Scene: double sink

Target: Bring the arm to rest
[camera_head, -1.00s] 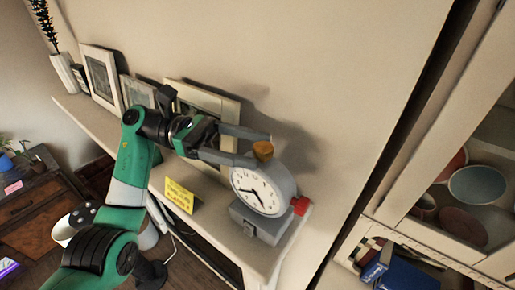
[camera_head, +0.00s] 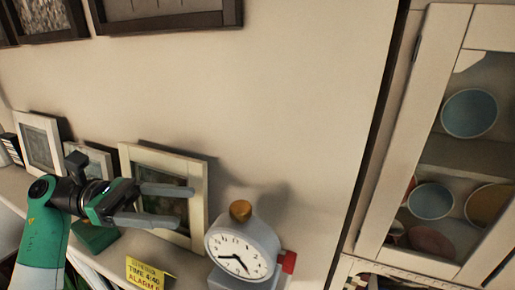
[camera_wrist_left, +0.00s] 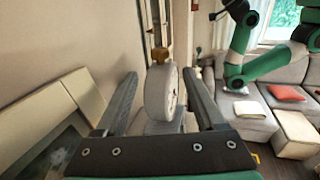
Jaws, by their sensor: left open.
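My left gripper (camera_head: 168,204) is open and empty in the head view. Its fingers point right, in front of a framed picture and left of the alarm clock (camera_head: 240,249). The clock is grey with a white dial, an orange-brown knob on top and a red part on its right side. In the left wrist view the clock (camera_wrist_left: 160,92) shows edge-on between and beyond the two open fingers, apart from them. A green arm at the upper right of the wrist view (camera_wrist_left: 265,62) appears to be my other arm; its gripper does not show.
Framed pictures (camera_head: 197,238) lean on the wall along the shelf. A yellow note (camera_head: 147,274) stands left of the clock. A glass-door cabinet (camera_head: 380,200) with bowls is at the right. A grey sofa (camera_wrist_left: 249,118) shows in the wrist view.

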